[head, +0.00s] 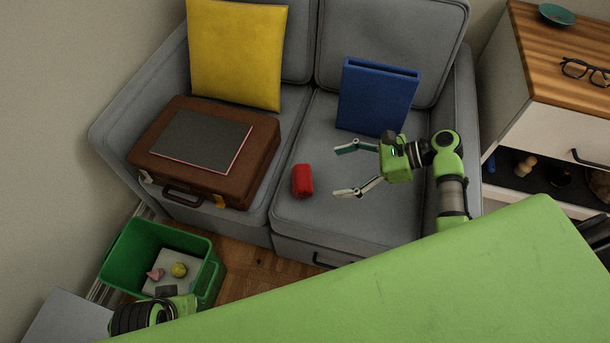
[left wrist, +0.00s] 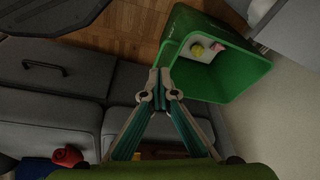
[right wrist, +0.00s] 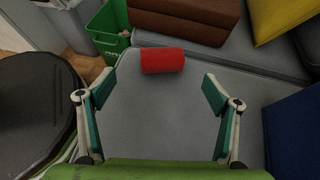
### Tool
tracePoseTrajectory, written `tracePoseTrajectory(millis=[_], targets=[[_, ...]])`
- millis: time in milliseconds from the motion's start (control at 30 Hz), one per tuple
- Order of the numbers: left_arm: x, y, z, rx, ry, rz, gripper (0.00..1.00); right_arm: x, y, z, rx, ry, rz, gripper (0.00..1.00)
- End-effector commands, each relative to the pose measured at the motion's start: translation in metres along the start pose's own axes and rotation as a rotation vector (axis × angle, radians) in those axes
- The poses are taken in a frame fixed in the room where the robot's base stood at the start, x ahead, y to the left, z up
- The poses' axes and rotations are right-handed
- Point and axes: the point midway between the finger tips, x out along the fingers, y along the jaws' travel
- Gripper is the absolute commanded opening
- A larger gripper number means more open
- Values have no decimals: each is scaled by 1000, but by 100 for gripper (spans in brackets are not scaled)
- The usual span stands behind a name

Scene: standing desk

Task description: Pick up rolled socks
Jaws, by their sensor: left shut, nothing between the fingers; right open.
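The rolled socks (head: 302,181) are a small red roll lying on the grey sofa seat, right of the brown suitcase. My right gripper (head: 340,172) is open and empty over the seat, with its fingers pointing left toward the socks. In the right wrist view the socks (right wrist: 163,60) lie ahead of the two spread fingers (right wrist: 158,88), not between them. In the left wrist view the red roll (left wrist: 67,156) shows at the lower left. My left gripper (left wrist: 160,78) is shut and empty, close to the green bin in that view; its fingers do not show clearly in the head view.
A brown suitcase (head: 253,170) with a dark laptop-like slab (head: 195,140) lies on the left seat. A yellow cushion (head: 237,55) and blue binder (head: 375,98) lean on the backrest. A green bin (head: 125,257) with small items stands on the floor. The seat around the socks is clear.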

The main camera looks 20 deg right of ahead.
Motion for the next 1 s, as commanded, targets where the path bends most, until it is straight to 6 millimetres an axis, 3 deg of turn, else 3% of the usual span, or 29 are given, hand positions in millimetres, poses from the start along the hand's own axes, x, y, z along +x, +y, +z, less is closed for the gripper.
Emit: tracePoseTrajectory(millis=[200,433,633,800,1000], targets=[[-34,-2,-4,-2,22,-4,0,40,0,-2,-2,-1,0,82],[-56,-2,-4,-3,30,-5,0,59,-1,-1,-2,1,-1,82],[-56,-2,-2,-4,31,-6,0,71,-2,-2,-3,-1,0,82],[-45,-2,2,-4,32,-6,0,97,-6,-5,-3,-2,0,82],[-42,-1,-11,-2,81,-4,0,113,-5,-2,-3,2,0,82]])
